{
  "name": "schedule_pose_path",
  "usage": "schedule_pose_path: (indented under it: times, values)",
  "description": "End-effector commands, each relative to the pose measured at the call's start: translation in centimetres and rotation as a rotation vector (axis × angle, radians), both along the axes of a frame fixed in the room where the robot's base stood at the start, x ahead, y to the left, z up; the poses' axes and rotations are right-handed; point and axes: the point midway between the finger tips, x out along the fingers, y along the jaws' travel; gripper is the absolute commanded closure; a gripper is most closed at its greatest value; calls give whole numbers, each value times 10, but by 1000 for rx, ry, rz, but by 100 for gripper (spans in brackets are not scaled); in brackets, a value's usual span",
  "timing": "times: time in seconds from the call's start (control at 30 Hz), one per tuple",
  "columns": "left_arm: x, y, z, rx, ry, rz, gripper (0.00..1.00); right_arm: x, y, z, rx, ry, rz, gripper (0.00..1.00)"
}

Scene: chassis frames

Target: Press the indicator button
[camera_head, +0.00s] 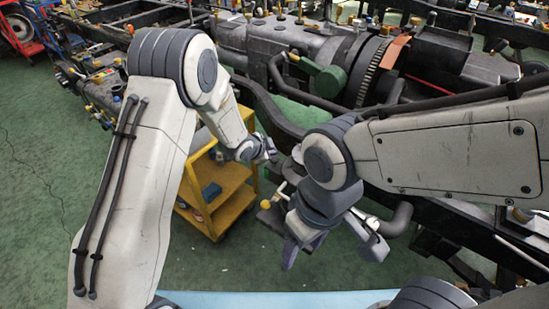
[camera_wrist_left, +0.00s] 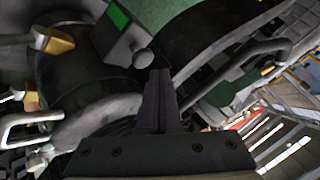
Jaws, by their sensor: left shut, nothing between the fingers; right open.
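In the left wrist view, a dark box with a lit green patch (camera_wrist_left: 118,17) appears at the top. A round grey knob (camera_wrist_left: 143,58) sits at its lower corner, which looks like the indicator button. My left gripper (camera_wrist_left: 160,73) is shut and empty, its tips just right of and below the knob. I cannot tell whether they touch it. In the head view my left gripper (camera_head: 268,150) reaches towards the chassis, and the box cannot be clearly made out there. My right gripper (camera_head: 330,246) is open and empty, lower and nearer, pointing down.
A yellow cart (camera_head: 232,205) with shelves stands on the green floor (camera_head: 45,185) below my left forearm. The chassis frame with its dark gearbox (camera_head: 270,40) and curved pipes fills the back and right. Open floor lies to the left.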

Motion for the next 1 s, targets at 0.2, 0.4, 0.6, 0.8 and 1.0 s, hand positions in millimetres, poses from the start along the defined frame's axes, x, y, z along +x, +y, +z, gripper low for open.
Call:
schedule_pose_path:
  times: [0.2,0.4,0.6,0.8,1.0]
  values:
    - [0,0,24,-1,-1,0,100,0,0,20,0,0,0,34]
    - [0,0,44,-1,0,1,100,0,0,36,0,0,0,34]
    - [0,0,49,0,0,0,100,0,0,40,0,0,0,34]
    - [0,0,48,0,0,0,100,0,0,39,0,0,0,34]
    - [0,0,48,0,0,0,100,0,0,39,0,0,0,34]
